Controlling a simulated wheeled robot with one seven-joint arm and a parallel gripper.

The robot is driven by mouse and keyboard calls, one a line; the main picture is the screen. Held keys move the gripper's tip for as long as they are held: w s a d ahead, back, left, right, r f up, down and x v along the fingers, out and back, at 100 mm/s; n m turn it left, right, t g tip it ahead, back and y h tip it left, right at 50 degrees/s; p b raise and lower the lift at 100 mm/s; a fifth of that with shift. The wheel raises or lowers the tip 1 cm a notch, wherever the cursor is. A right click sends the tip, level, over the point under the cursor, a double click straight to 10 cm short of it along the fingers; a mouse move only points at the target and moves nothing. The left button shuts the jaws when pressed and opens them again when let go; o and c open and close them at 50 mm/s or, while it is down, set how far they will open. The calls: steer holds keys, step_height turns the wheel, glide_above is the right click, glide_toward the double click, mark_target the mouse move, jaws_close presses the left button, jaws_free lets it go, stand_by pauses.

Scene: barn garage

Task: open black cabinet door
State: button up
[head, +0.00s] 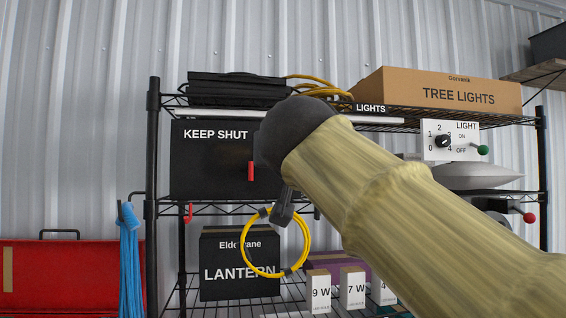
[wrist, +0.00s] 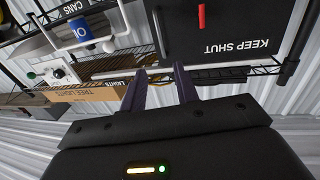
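The black cabinet (head: 212,175) stands on the shelf rack's middle level, its front labelled KEEP SHUT. Its door looks closed, with a short upright red handle (head: 251,170) on the door's right part. My arm hides the cabinet's right side in the head view. In the upside-down wrist view, the black door (wrist: 235,30) fills the upper right, and the red handle (wrist: 201,15) shows near the top edge. My gripper (wrist: 160,69) is open and empty, with its two dark fingers apart. The handle is beyond the fingertips, up and to the right, and not between them.
The wire shelf rack (head: 153,140) frames the cabinet. A TREE LIGHTS box (head: 440,92) sits on top; a light switch panel (head: 450,141) is at right. A yellow cable loop (head: 308,240) hangs below, before a LANTERN box (head: 225,285). A blue cord (head: 130,255) hangs at left.

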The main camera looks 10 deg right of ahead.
steer(key=shift+w, duration=0.15)
steer(key=w+d+p, duration=0.3)
steer(key=w+p, duration=0.7)
steer(key=w, duration=0.7)
steer(key=shift+d, duration=0.2)
steer(key=shift+f, duration=0.1)
steer(key=shift+s, duration=0.15)
jaws_close()
